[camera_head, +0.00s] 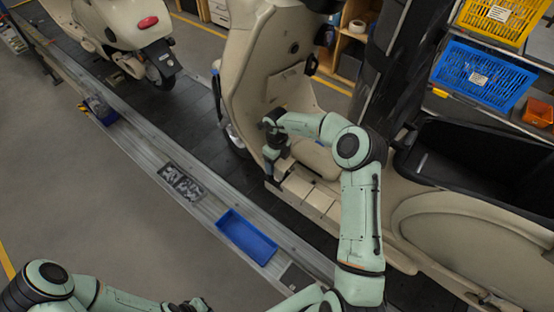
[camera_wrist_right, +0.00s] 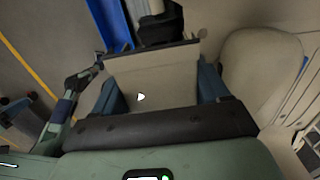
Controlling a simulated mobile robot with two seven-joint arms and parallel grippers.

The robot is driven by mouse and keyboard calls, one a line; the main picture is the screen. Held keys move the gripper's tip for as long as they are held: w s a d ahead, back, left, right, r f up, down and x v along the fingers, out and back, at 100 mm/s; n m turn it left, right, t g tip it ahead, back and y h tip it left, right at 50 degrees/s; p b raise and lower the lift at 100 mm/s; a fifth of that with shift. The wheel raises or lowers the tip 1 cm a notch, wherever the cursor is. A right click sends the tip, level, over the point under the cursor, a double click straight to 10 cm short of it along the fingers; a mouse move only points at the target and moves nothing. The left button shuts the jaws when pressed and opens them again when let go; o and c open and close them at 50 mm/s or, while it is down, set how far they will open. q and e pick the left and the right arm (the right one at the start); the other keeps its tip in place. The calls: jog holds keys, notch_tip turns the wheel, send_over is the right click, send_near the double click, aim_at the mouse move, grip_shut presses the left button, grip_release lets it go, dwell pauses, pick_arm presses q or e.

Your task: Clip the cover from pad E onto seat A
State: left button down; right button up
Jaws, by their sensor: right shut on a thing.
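My right gripper (camera_head: 274,176) is low over the beige scooter's footboard in the head view. In the right wrist view its two blue fingers are shut on a flat beige cover (camera_wrist_right: 150,88), with a small white mark on its face. The cover is hard to tell from the scooter in the head view. Several beige panels (camera_head: 315,198) lie in a row on the footboard beside the gripper. I cannot tell which spot is seat A or which is pad E. My left gripper (camera_head: 192,305) is partly cut off at the bottom edge, and its fingers are unclear.
A blue tray (camera_head: 247,237) and a dark tray with grey parts (camera_head: 182,182) lie along the conveyor's edge. Another scooter (camera_head: 128,25) stands farther back. Blue (camera_head: 482,78) and yellow (camera_head: 497,17) crates are on a rack at right. The floor at left is clear.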

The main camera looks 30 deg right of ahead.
aim_at(277, 173)
jog(key=shift+f, duration=3.25)
jog(key=shift+f, duration=0.55)
jog(key=o, duration=1.1)
jog(key=shift+r, duration=0.1)
jog(key=shift+d, duration=0.15)
